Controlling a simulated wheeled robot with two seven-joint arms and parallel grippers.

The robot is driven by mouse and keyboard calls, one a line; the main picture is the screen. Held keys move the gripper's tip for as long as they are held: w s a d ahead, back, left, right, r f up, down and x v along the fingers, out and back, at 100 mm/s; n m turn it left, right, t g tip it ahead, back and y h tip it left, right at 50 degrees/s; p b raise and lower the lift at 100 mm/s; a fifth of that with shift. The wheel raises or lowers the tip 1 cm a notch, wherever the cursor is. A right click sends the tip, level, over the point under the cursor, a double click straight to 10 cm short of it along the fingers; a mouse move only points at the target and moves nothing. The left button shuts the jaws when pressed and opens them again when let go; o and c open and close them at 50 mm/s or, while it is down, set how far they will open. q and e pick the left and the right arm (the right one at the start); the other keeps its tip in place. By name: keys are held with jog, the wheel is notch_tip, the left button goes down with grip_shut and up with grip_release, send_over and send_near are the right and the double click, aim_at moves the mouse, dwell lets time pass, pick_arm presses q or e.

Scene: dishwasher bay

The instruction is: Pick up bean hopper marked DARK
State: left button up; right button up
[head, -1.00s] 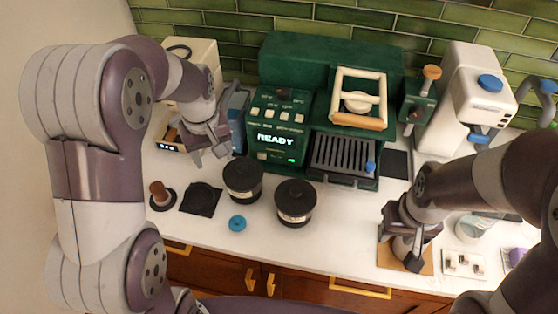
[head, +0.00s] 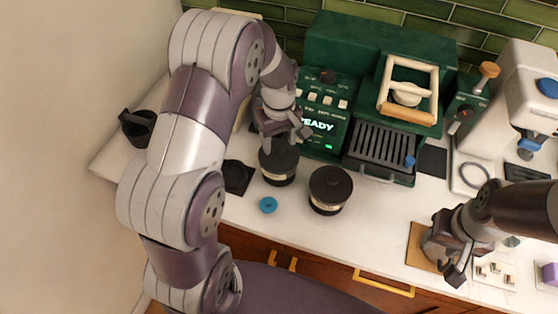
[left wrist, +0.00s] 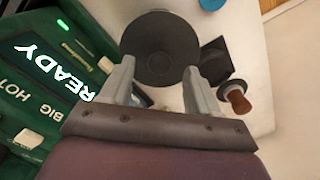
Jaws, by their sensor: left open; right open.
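Two dark, round-lidded bean hoppers stand on the white counter in front of the green machine: a left one (head: 279,164) and a right one (head: 330,190). Each has a pale label band, too small to read, so I cannot tell which is marked DARK. My left gripper (head: 288,133) is open and empty, just above and behind the left hopper. In the left wrist view a round black lid (left wrist: 160,42) shows just beyond and between the open fingers (left wrist: 158,78). My right gripper (head: 455,264) is open and empty over the brown board at the right.
The green machine (head: 325,97) with its lit READY display stands close behind the hoppers. A small blue disc (head: 268,205) and a black mat (head: 237,177) lie near the left hopper. A brown-handled tamper (left wrist: 236,98) shows in the left wrist view.

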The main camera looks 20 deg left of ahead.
pick_arm(q)
jog(key=shift+f, duration=1)
grip_shut()
jog(key=shift+w+r, duration=0.1)
jog(key=shift+r, duration=0.05)
dwell(0.4)
